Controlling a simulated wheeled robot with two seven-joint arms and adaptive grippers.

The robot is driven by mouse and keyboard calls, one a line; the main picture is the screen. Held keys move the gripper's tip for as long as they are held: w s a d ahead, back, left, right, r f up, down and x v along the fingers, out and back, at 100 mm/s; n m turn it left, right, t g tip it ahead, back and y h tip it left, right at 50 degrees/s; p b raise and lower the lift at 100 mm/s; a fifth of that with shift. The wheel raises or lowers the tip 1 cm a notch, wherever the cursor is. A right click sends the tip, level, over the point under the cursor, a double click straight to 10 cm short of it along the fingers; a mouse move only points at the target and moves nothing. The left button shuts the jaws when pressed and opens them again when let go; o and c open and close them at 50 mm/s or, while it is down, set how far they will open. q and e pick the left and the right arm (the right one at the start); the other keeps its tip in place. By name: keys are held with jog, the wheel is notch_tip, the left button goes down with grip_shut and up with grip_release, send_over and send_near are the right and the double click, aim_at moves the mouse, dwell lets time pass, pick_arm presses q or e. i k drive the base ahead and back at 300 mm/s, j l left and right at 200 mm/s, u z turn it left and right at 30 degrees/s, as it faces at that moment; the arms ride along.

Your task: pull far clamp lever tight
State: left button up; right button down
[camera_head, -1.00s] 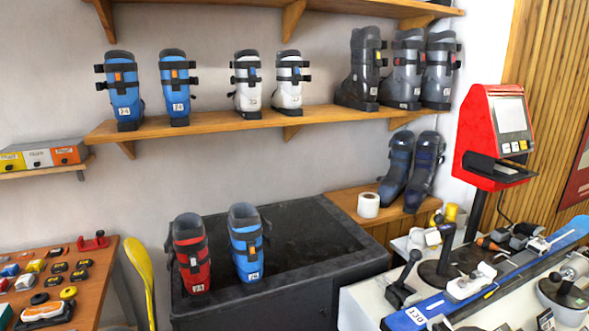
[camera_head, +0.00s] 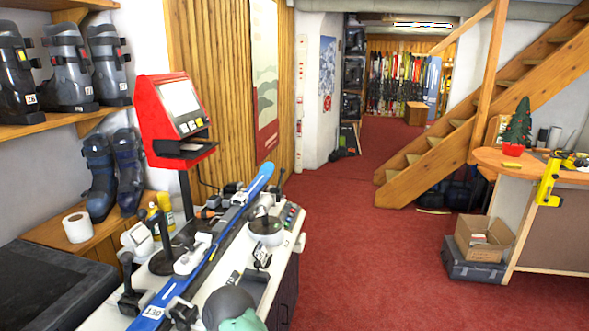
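A blue ski (camera_head: 222,228) lies lengthwise along the white workbench (camera_head: 105,319), its tip pointing away at the far end. A black clamp (camera_head: 130,287) with an upright lever stands by the ski's near end. A dark post on a round base (camera_head: 162,262) stands left of the ski's middle. A small dark upright lever (camera_head: 280,180) shows near the ski's tip; I cannot tell whether it is the far clamp's lever, nor whether it is tight. Neither of my grippers is in view.
A red terminal (camera_head: 160,110) stands left of the ski. A dark dome with a green part (camera_head: 240,321) hides part of the bench's near edge. Red carpet (camera_head: 340,245) is open to the right. A cardboard box (camera_head: 484,240) sits before a wooden counter (camera_head: 540,180).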

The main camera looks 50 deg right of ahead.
aim_at(282, 171)
jog(key=l+z, duration=0.1)
jog(key=l, duration=0.6)
jog(key=l+z, duration=0.15)
jog(key=l, duration=0.55)
jog(key=l+z, duration=0.1)
jog(key=l, duration=0.6)
jog(key=i+l+z, duration=0.15)
jog(key=l, duration=0.55)
jog(key=i+l, duration=0.15)
jog(key=l, duration=0.25)
jog(key=i+l+z, duration=0.1)
jog(key=l, duration=0.3)
jog(key=i+l, duration=0.15)
jog(key=l, duration=0.2)
jog(key=i+l+z, duration=0.1)
jog(key=l, duration=0.3)
jog(key=k+l+u, duration=0.15)
jog(key=l, duration=0.35)
jog(key=k+l+u, duration=0.15)
jog(key=k+l, duration=0.25)
jog(key=k+l+u, duration=0.15)
jog(key=k+l, duration=0.15)
jog(key=l, duration=0.15)
jog(key=i+l, duration=0.1)
jog(key=i, duration=0.1)
